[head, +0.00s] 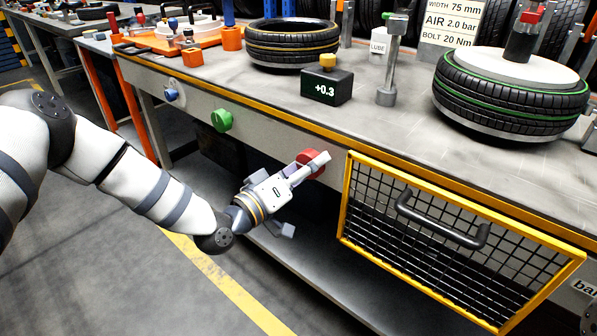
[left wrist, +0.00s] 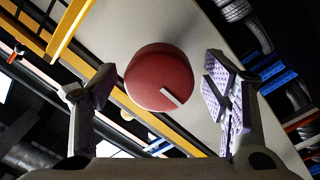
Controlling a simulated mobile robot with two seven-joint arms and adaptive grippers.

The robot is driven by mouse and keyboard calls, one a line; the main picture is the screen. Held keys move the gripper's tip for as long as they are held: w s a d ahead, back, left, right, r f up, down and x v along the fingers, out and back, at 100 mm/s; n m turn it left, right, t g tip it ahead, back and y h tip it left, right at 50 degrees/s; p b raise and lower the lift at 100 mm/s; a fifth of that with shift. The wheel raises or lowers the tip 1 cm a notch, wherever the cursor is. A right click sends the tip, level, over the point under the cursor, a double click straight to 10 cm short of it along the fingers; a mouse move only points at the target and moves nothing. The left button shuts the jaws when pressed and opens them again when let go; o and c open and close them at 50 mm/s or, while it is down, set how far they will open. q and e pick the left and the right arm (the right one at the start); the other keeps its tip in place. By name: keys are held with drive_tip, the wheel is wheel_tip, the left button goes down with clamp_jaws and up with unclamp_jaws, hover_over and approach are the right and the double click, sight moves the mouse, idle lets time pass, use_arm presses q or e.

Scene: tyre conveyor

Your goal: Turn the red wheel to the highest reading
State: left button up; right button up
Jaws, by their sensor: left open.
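The red wheel (head: 311,162) sits on the front face of the workbench, partly hidden behind a finger of my left gripper (head: 302,193). In the left wrist view the red wheel (left wrist: 155,75) is a round knob with a pale mark at its lower right. There the fingers of my left gripper (left wrist: 158,92) are spread wide on either side of the wheel, with visible gaps. A black display box (head: 327,88) with a yellow top stands on the bench and reads +0.3. My right gripper is not in view.
A green knob (head: 221,120) and a blue knob (head: 171,94) sit left along the same bench face. A yellow-framed wire basket (head: 447,240) with a black handle juts out right of the wheel. Tyres (head: 292,42) stand on the bench. The floor before the bench is clear.

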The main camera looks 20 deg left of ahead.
use_arm(q)
drive_tip(key=v, duration=1.1)
drive_tip(key=shift+s+a, duration=0.15)
drive_tip(key=shift+s, duration=0.05)
drive_tip(key=s+d+f+m+g+y+p, duration=0.1)
drive_tip(key=s+d+f+g+p, duration=0.15)
drive_tip(key=s+f+g, duration=0.5)
drive_tip(key=s+d+f+m+g+p, duration=0.1)
drive_tip(key=s+d+f+g, duration=0.3)
drive_tip(key=s+f, duration=0.5)
drive_tip(key=s+a+m+g+y+p, duration=0.1)
drive_tip(key=s+a+g+y, duration=0.2)
drive_tip(key=s, duration=0.9)
drive_tip(key=s+a+m+g+y+p, duration=0.1)
drive_tip(key=s+a+g, duration=0.3)
drive_tip(key=s, duration=0.9)
drive_tip(key=shift+a+f+g+y, duration=0.25)
drive_tip(key=shift+g+y, duration=0.3)
drive_tip(key=shift+y, duration=0.35)
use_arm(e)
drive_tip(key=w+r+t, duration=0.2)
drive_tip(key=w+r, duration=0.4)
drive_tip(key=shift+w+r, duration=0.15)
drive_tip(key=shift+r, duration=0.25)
use_arm(q)
drive_tip(key=shift+f, duration=0.1)
